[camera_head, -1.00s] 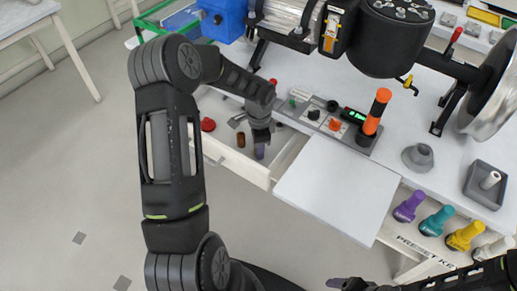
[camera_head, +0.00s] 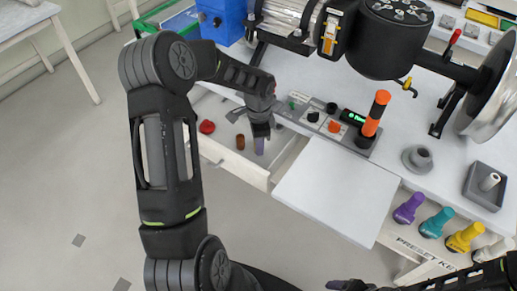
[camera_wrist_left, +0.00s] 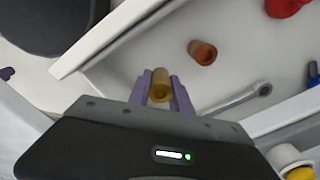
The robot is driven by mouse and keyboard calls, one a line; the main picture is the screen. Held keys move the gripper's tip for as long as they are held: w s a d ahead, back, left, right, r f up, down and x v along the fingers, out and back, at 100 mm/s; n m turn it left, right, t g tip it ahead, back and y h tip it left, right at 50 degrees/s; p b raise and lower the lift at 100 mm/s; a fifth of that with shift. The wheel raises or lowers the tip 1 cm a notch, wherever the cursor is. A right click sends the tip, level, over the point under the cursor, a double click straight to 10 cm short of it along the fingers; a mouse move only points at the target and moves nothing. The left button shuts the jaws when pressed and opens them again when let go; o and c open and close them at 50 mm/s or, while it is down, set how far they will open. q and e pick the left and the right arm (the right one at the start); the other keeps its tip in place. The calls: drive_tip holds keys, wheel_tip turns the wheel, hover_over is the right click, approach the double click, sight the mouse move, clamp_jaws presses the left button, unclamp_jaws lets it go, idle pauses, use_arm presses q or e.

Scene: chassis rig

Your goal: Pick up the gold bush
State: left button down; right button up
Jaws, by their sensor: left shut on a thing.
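The gold bush (camera_wrist_left: 160,85) is a small yellow-gold hollow cylinder between the two purple fingers of my left gripper (camera_wrist_left: 160,92) in the left wrist view. The fingers touch it from both sides, and the gripper is shut on it. In the head view my left gripper (camera_head: 259,146) points down over the open drawer (camera_head: 258,177), and its fingers hide the gold bush there. My right gripper (camera_head: 350,285) is only partly visible at the bottom edge, and its opening is unclear.
A brown bush (camera_wrist_left: 202,52), a wrench (camera_wrist_left: 240,100) and a red part (camera_head: 206,126) lie in the drawer. A white board (camera_head: 335,190) is right of the drawer. An orange-and-black tool (camera_head: 374,115) stands behind it. Several coloured keys, including purple (camera_head: 408,208), line the front edge.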

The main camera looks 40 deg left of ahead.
use_arm(q)
wheel_tip(320, 180, up, 7)
drive_tip(key=shift+f, duration=0.1)
idle(0.7)
